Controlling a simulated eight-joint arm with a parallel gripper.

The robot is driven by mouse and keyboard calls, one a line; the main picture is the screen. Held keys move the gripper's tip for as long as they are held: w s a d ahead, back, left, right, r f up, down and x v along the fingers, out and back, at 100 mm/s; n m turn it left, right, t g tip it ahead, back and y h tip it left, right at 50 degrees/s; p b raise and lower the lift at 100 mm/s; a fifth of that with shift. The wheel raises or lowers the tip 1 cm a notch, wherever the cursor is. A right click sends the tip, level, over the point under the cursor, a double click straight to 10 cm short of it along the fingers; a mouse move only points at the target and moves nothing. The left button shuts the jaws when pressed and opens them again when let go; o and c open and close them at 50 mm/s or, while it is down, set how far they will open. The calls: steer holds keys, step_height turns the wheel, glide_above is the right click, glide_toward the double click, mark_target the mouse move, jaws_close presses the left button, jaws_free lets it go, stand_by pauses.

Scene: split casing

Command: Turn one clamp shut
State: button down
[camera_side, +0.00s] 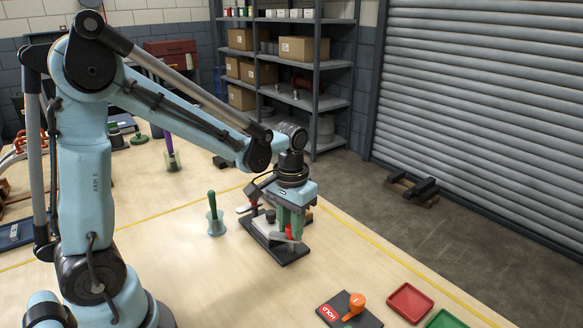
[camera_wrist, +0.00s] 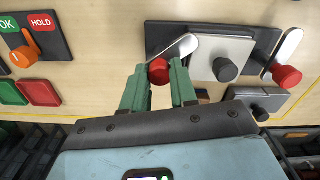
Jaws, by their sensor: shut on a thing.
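The split casing, a pale grey block (camera_side: 262,229) with a dark knob on top, sits on a black base plate (camera_side: 290,252). In the wrist view the casing (camera_wrist: 205,52) has a clamp on each side. The left clamp has a red knob (camera_wrist: 159,72) and a silver lever (camera_wrist: 178,47) that slants up to the right, its end at the casing's left edge. My gripper (camera_wrist: 158,67) has its green fingers on either side of this red knob, shut on it. The right clamp has a red knob (camera_wrist: 286,77) and a silver lever (camera_wrist: 290,44) slanting up beside the casing.
A black panel with an orange handle (camera_side: 357,303) and a HOLD label lies at the front right. A red tray (camera_side: 410,302) and a green tray (camera_side: 446,321) are beside it. A green-handled tool (camera_side: 212,203) stands left of the casing. The table between is clear.

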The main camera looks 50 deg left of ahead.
steer(key=m, duration=0.3)
steer(key=shift+m, duration=2.3)
steer(key=c, duration=0.9)
jaws_free()
steer(key=shift+r, duration=0.1)
step_height(320, 180, up, 12)
